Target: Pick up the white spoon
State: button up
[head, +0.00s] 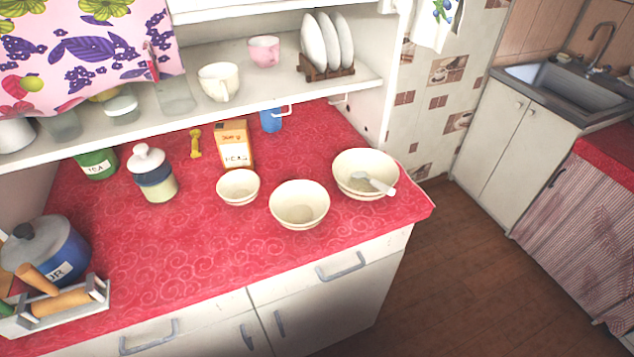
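A white spoon (379,186) lies in the rightmost cream bowl (346,164). Its broad pale end rests over the bowl's right side, and its other end reaches toward the bowl's middle. The bowl stands near the right end of the red counter (215,250). My gripper and arm do not show in the head view.
Two more cream bowls, a medium one (299,207) and a small one (238,189), stand left of the spoon's bowl. Behind are an orange box (233,141) and a blue mug (271,121). A shelf (290,97) overhangs the back. The counter's front middle is clear.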

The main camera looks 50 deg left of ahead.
aim_at(390, 192)
jog(key=k+u, duration=0.1)
jog(key=u, duration=1.45)
jog(key=k+j+z, duration=0.2)
jog(key=i+j, duration=0.05)
jog(key=j, duration=0.1)
